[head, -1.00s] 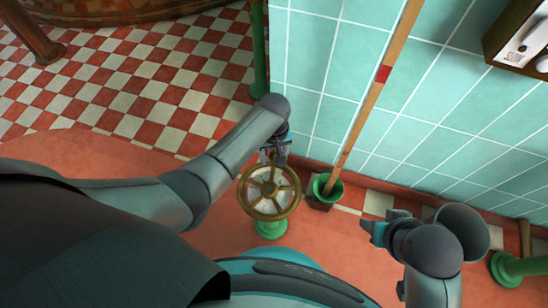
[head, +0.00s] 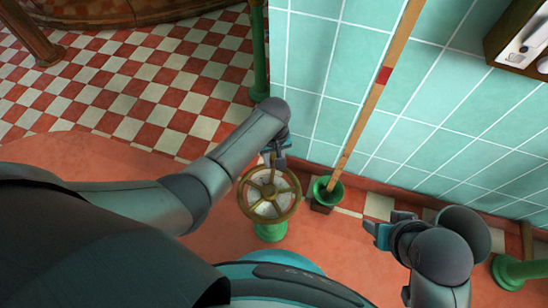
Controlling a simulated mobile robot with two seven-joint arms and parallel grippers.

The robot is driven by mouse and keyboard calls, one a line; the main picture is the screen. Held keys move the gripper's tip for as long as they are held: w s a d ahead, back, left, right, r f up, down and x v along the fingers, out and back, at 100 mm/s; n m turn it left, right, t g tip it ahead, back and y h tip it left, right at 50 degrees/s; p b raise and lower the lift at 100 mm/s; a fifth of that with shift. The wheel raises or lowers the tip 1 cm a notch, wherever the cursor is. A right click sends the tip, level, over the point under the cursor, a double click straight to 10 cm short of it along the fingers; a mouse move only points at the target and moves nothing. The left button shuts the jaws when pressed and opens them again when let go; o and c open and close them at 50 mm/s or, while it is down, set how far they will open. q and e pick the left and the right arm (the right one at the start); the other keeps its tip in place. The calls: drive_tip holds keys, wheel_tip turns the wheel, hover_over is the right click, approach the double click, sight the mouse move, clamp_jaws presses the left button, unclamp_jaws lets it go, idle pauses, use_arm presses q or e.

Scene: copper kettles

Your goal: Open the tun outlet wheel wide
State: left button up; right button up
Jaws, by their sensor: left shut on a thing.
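The tun outlet wheel (head: 269,193) is a brass-coloured spoked handwheel on a green pedestal (head: 271,232), in the middle of the head view. My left gripper (head: 272,160) is at the wheel's far rim, shut on it. The arm and wrist hide part of the fingers. My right gripper (head: 374,232) is off to the right of the wheel, apart from it and touching nothing that I can see. Its finger gap does not show clearly.
A green bucket-like holder (head: 327,194) with a long wooden pole (head: 372,100) stands right of the wheel, by the tiled wall (head: 320,70). A green post (head: 259,60) rises behind. A green pipe (head: 522,268) is at lower right. Checkered floor (head: 130,80) lies open at left.

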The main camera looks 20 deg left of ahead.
use_arm(q)
clamp_jaws()
drive_tip(key=shift+s+a, duration=0.1)
drive_tip(key=shift+a, duration=0.05)
idle(0.9)
